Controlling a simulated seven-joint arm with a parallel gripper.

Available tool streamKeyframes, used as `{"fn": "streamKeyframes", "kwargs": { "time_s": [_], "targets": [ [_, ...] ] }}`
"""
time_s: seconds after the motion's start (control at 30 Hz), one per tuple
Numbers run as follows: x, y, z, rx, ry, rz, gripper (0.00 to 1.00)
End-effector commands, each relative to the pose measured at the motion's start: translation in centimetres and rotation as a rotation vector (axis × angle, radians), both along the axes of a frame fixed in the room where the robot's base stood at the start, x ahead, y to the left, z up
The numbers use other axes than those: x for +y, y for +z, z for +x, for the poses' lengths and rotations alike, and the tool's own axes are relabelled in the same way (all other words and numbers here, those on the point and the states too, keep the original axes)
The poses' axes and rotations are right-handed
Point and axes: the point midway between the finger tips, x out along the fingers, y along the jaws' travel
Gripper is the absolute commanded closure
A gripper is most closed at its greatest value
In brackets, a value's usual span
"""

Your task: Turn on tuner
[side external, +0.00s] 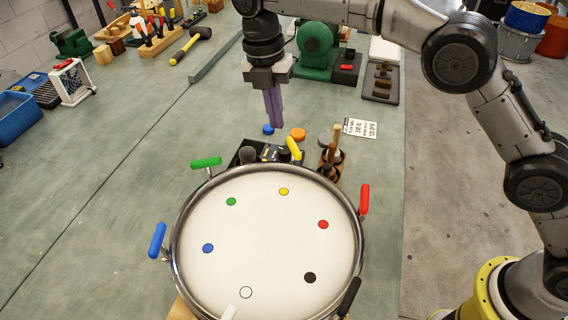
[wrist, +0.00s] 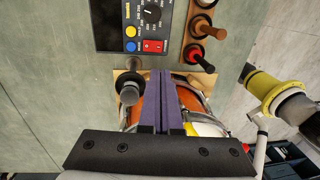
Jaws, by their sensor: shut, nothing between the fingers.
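The tuner looks to be the black box (wrist: 106,26) at the top of the wrist view. It has a dial (wrist: 152,13), a blue button (wrist: 130,46), a yellow button (wrist: 131,32) and a red rocker switch (wrist: 155,45); the switch's state is too small to read. In the side view a dark box (side external: 269,153) sits behind the drum, partly hidden. My gripper (side external: 276,128) has its purple fingers shut and empty, pointing down above the bench near that box. In the wrist view the fingertips (wrist: 161,72) appear just below the red switch.
A drum (side external: 265,220) with a white head, coloured dots and coloured handles stands in front. A wooden rack of tools (side external: 330,165) stands right of the dark box. A green machine (side external: 316,45) and a dark tray (side external: 381,82) are behind.

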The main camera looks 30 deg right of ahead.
Motion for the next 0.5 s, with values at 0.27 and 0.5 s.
{"fn": "streamKeyframes", "kwargs": {
  "time_s": [0.27, 0.5],
  "targets": [
    [-0.4, -4.0, -0.5, 0.006, -0.001, -0.003, 1.0],
    [-0.8, -8.7, -0.8, 0.003, -0.001, -0.002, 1.0]
  ]
}}
